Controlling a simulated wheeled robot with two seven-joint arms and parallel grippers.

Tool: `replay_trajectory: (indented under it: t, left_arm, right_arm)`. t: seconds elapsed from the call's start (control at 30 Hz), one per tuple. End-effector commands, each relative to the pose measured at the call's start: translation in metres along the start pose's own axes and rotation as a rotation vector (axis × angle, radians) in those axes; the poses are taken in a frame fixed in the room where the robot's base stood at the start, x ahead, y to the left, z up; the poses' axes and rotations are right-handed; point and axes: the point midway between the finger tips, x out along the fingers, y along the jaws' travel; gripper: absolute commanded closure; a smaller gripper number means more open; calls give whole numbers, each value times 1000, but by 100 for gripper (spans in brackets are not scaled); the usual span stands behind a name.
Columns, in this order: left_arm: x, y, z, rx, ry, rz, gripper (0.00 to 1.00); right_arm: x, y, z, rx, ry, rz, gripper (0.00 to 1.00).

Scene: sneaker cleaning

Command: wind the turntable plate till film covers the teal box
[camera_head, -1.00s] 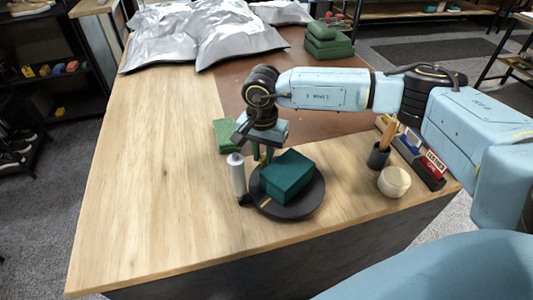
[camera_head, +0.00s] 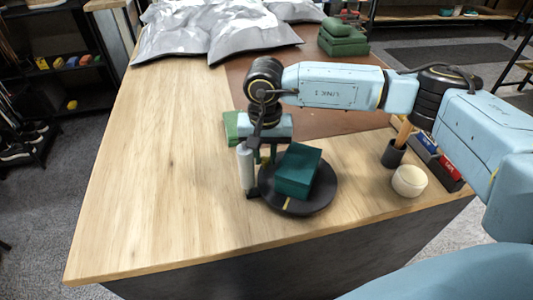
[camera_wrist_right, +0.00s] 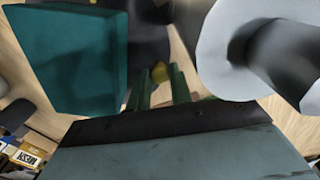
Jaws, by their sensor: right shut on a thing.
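The teal box (camera_head: 298,170) sits on the round black turntable plate (camera_head: 325,193), which has a yellow mark on its front rim. The box also fills the upper left of the right wrist view (camera_wrist_right: 65,60). A white film roll (camera_head: 246,168) stands upright beside the plate's left edge; its end looms at the upper right of the wrist view (camera_wrist_right: 215,60). I cannot make out film on the box. My right gripper (camera_head: 267,155) is low behind the box, its green fingers shut on a small yellow-topped knob (camera_wrist_right: 160,73) at the plate. My left gripper is not in view.
A dark cup (camera_head: 393,154), a cream bowl (camera_head: 409,180) and a rack of small boxes (camera_head: 448,168) stand to the right. Silver bags (camera_head: 220,35) and green folded items (camera_head: 343,40) are behind. The table's left side is clear.

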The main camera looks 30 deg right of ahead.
Motion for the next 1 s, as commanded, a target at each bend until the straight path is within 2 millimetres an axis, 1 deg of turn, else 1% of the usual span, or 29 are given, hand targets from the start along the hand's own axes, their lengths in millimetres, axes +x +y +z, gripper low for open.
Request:
replay_trajectory:
  t: [0.67,0.7,0.8,0.83,1.0]
  left_arm:
    - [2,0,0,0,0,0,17]
    - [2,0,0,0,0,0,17]
    - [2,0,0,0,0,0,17]
    - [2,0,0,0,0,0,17]
    - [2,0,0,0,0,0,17]
  right_arm:
    - [-2,-2,2,-31,2,-3,100]
    - [-2,-2,2,-31,2,-3,74]
    - [-2,-2,2,-31,2,-2,60]
    - [-1,-2,2,-31,1,-2,57]
    - [-1,-1,2,-30,1,-1,57]
